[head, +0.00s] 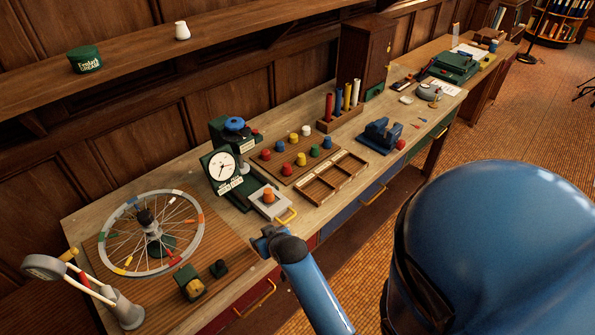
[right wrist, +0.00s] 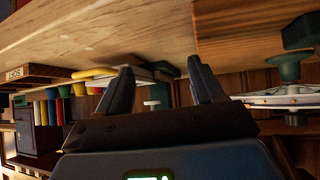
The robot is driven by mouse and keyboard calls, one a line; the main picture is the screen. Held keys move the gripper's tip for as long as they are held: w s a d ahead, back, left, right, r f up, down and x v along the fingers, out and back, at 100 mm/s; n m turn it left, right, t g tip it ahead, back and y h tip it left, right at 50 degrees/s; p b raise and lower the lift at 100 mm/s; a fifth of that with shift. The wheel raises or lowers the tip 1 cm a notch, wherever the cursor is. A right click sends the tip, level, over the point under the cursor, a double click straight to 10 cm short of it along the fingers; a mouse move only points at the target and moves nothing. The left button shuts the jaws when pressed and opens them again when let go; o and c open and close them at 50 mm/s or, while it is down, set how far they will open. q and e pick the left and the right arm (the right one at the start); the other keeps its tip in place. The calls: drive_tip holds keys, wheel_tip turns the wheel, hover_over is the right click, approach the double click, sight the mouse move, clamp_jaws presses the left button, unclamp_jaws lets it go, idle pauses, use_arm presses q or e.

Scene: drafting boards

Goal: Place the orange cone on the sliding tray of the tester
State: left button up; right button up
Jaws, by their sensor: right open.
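The orange cone (head: 268,196) stands upright on the pale sliding tray (head: 258,206) of the green tester (head: 222,135), in front of its white dial. The tray is pulled out and has a yellow handle (head: 287,215). My right gripper (head: 266,238) is in front of the tray, apart from the cone. In the right wrist view its two fingers (right wrist: 160,68) are spread with nothing between them. The handle also shows there (right wrist: 95,73), left of the fingers. I cannot make out the cone in that view. My left gripper is not in view.
A spoked wheel (head: 190,210) lies left of the tester. A board of coloured pegs (head: 272,169) and an empty divided wooden tray (head: 352,161) lie to its right. Bare bench shows around the gripper.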

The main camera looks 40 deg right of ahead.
drive_tip(key=s+a+r+t, duration=0.2)
drive_tip(key=s+r, duration=0.2)
drive_tip(key=s, duration=0.4)
drive_tip(key=s+a+r+t+y, duration=0.1)
drive_tip(key=s+a+r+t, duration=0.2)
drive_tip(key=s, duration=0.5)
drive_tip(key=s+a+r+n+t, duration=0.1)
drive_tip(key=s+a+r+t, duration=0.1)
drive_tip(key=s+r, duration=0.4)
drive_tip(key=shift+s+a+t+y, duration=0.35)
drive_tip(key=shift+s+t, duration=0.35)
drive_tip(key=shift+s, duration=0.25)
drive_tip(key=shift+s+f, duration=0.1)
